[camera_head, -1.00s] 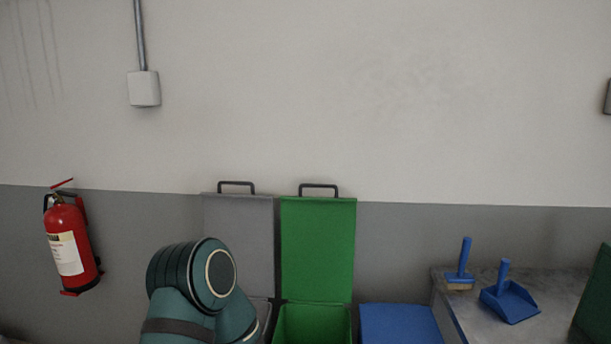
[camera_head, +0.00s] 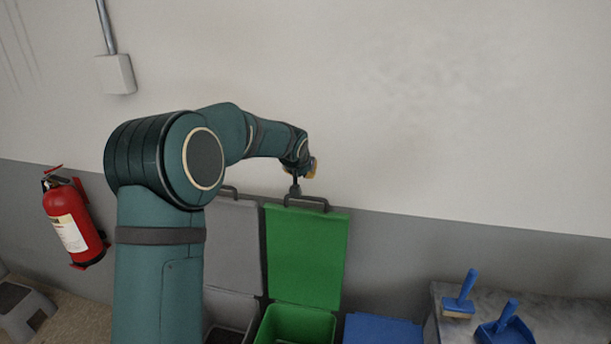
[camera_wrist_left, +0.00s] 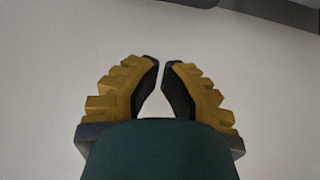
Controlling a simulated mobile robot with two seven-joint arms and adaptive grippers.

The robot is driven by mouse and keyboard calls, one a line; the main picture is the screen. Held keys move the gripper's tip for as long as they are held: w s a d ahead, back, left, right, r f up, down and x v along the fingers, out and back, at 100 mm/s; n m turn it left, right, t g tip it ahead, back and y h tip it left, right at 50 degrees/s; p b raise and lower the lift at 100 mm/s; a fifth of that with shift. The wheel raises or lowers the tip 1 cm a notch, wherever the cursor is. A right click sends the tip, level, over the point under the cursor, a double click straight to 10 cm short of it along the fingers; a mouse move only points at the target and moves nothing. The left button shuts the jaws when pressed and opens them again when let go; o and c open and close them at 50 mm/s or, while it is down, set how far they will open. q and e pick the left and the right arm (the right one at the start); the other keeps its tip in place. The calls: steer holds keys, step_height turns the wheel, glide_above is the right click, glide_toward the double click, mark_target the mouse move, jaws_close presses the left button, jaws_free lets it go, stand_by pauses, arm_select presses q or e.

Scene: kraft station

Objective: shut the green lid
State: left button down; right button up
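The green lid (camera_head: 305,257) stands open and upright at the back of the green bin (camera_head: 297,324), against the wall. Its dark handle (camera_head: 307,202) is on its top edge. My left gripper (camera_head: 295,190) is just above the left end of this handle, pointing down. I cannot tell whether it touches the handle. In the left wrist view its two yellow-backed fingers (camera_wrist_left: 161,62) are close together with a narrow empty gap between them. A dark bar, perhaps the handle, crosses the top right corner there. My right gripper is not in view.
A grey bin with its grey lid (camera_head: 235,245) raised stands to the left, partly behind my left arm. A blue lid (camera_head: 383,329) lies flat to the right. A bench (camera_head: 455,294) holds a blue brush and dustpan. A fire extinguisher (camera_head: 70,223) hangs far left.

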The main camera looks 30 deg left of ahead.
arm_select(q)
steer(key=p+x, duration=0.1)
steer(key=x, duration=0.8)
steer(key=shift+d+f, duration=0.15)
steer(key=shift+f, duration=0.1)
steer(key=s, duration=0.1)
steer(key=s+d, duration=0.1)
steer(key=s, duration=0.1)
steer(key=shift+s+f, duration=0.2)
steer(key=shift+s, duration=0.1)
